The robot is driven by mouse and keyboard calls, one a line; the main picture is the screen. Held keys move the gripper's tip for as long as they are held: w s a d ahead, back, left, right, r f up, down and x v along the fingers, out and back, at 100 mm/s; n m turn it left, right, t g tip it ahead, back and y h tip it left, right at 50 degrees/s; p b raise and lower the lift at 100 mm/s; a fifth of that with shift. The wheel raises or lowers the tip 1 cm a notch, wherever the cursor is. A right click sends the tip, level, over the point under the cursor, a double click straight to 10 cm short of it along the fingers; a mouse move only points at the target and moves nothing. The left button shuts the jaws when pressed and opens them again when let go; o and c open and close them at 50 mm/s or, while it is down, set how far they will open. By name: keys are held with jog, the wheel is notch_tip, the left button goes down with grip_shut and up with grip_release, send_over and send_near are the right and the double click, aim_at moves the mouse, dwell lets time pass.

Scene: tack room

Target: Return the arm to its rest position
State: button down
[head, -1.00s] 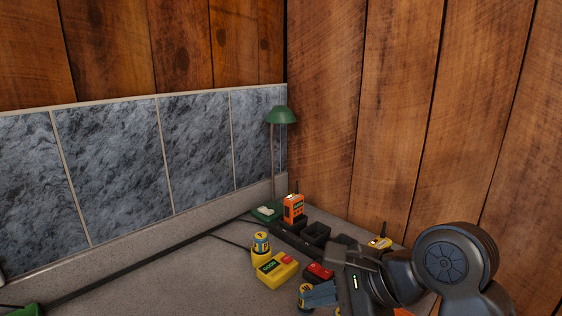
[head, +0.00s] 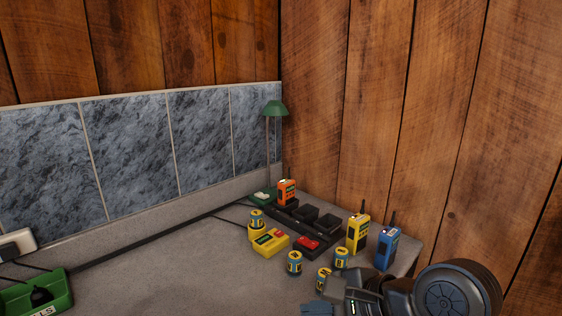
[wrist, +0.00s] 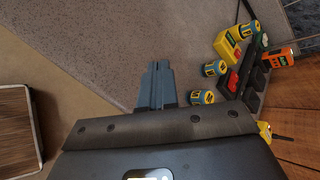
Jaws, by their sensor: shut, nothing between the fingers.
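My gripper (head: 318,309) is at the bottom edge of the head view, low and right of centre, partly cut off by the frame. In the wrist view my gripper (wrist: 157,66) shows its fingers closed together with nothing between them. The fingers are over the grey worktop (wrist: 100,45) near its front edge. My arm shows at the bottom right of the head view.
An orange radio (head: 287,192) is in the black charger rack (head: 325,222). Yellow (head: 357,233) and blue (head: 388,248) radios stand at the right. Batteries (head: 294,263) and a yellow box (head: 270,243) are nearby. A green tray (head: 38,292) is at left. The worktop's middle is clear.

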jog(key=s+d+f+n+t+h, duration=0.2)
jog(key=s+d+f+t, duration=0.15)
jog(key=s+f, duration=0.4)
jog(key=s+d+f+n+t+h, duration=0.25)
jog(key=s+d+f, duration=0.2)
jog(key=s, duration=0.55)
jog(key=s+d+r+n+t+h, duration=0.1)
jog(key=s+d+r+n, duration=0.1)
jog(key=s, duration=0.4)
jog(key=s+d+r+n+t+h+b, duration=0.1)
jog(key=s+d+r+n, duration=0.1)
jog(key=s+n, duration=0.3)
jog(key=s+d+r+n+h, duration=0.1)
jog(key=s+d+r+n, duration=0.2)
jog(key=s, duration=0.5)
jog(key=shift+d+n+t, duration=0.4)
jog(key=shift+d+n, duration=0.05)
jog(key=shift+d, duration=0.1)
